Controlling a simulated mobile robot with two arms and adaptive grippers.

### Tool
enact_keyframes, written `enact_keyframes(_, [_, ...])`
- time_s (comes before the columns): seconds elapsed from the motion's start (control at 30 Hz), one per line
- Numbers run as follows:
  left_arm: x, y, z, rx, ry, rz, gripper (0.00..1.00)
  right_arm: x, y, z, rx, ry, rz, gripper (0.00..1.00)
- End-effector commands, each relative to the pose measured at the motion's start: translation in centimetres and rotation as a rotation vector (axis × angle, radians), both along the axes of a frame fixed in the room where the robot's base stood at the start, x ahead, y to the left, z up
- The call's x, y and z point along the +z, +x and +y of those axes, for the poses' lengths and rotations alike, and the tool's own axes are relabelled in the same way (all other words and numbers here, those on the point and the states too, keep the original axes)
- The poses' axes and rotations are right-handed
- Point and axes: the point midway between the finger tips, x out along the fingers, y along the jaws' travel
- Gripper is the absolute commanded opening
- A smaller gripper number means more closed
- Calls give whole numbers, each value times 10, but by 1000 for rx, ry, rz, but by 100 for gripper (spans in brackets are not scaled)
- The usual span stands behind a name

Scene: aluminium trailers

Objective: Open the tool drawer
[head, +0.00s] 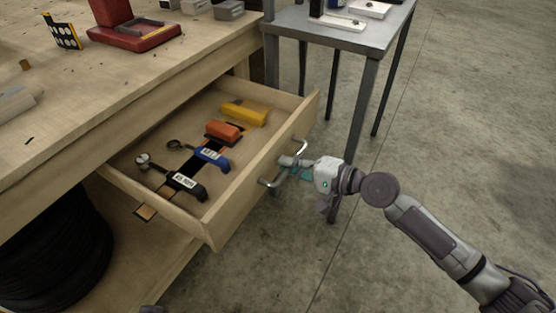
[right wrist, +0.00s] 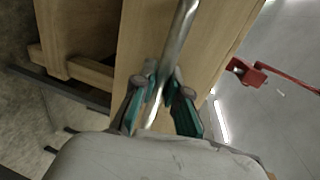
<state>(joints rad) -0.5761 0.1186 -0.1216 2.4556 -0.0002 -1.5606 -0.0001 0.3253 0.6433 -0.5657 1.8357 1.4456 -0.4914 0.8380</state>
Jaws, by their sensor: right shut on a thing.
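The wooden tool drawer (head: 231,199) stands pulled well out of the workbench in the head view. Inside it lie a yellow tool (head: 244,114), an orange block (head: 223,131), a blue-handled tool (head: 207,154) and a black-handled tool (head: 180,181). A metal bar handle (head: 268,183) is on the drawer's front. My right gripper (head: 291,163) is at the handle, its fingers closed around the bar. In the right wrist view, the teal-padded fingers (right wrist: 163,106) sit on both sides of the handle bar (right wrist: 178,42).
The workbench top (head: 120,80) holds a red tool stand (head: 134,36) and small grey blocks. A grey metal side table (head: 345,37) stands close behind the drawer. A black coil (head: 50,250) is on the lower shelf. Open concrete floor lies to the right.

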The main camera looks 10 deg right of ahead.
Motion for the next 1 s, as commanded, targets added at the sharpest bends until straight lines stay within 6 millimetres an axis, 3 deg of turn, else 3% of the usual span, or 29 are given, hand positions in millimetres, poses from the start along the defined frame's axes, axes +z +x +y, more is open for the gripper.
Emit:
enact_keyframes(0.47, [3, -1, 0, 1, 1, 1, 66, -1, -4, -4, 1, 0, 2, 0])
enact_keyframes(0.5, [3, -1, 1, 1, 1, 0, 66, -1, -3, -4, 1, 0, 2, 18])
enact_keyframes(0.63, [3, -1, 0, 1, 0, -1, 66, 0, -3, -4, 1, 0, 2, 39])
enact_keyframes(1.0, [2, -1, 1, -1, 2, 0, 66, 0, -6, -9, -1, -1, 2, 39])
